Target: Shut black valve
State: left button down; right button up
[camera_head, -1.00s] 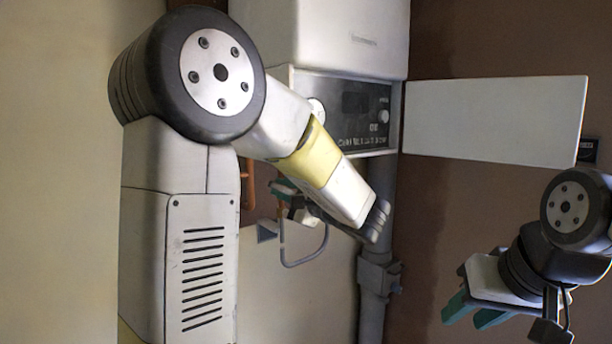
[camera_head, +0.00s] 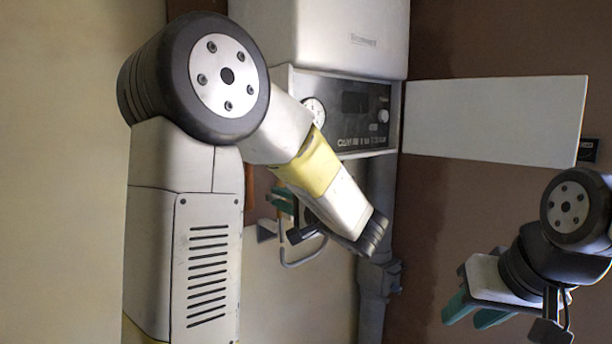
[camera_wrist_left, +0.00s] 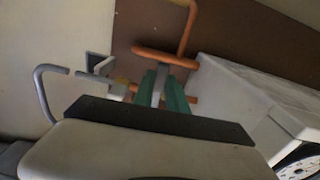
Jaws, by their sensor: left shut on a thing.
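My left gripper (camera_wrist_left: 162,86) has its green fingers close around a narrow grey lever-like piece (camera_wrist_left: 159,84) beside orange pipes. I cannot tell whether this piece belongs to the black valve, and no plainly black valve shows. In the head view, the green fingers of my left gripper (camera_head: 281,203) show partly behind my left forearm, which hides much of the area around them. My right gripper (camera_head: 472,313) is at the lower right, its green fingers apart and empty, away from the pipes.
A white boiler (camera_head: 330,40) with a dark control panel (camera_head: 350,105) hangs above. Orange pipe (camera_wrist_left: 165,57) runs by the left gripper. A bent grey tube (camera_head: 303,258) and a thick grey vertical pipe (camera_head: 371,320) are nearby. A blank white board (camera_head: 495,120) is at the right.

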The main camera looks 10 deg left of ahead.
pick_arm(q)
jog(key=c, duration=1.4)
grip_release()
jog(key=shift+f, duration=0.1)
jog(key=v, duration=1.2)
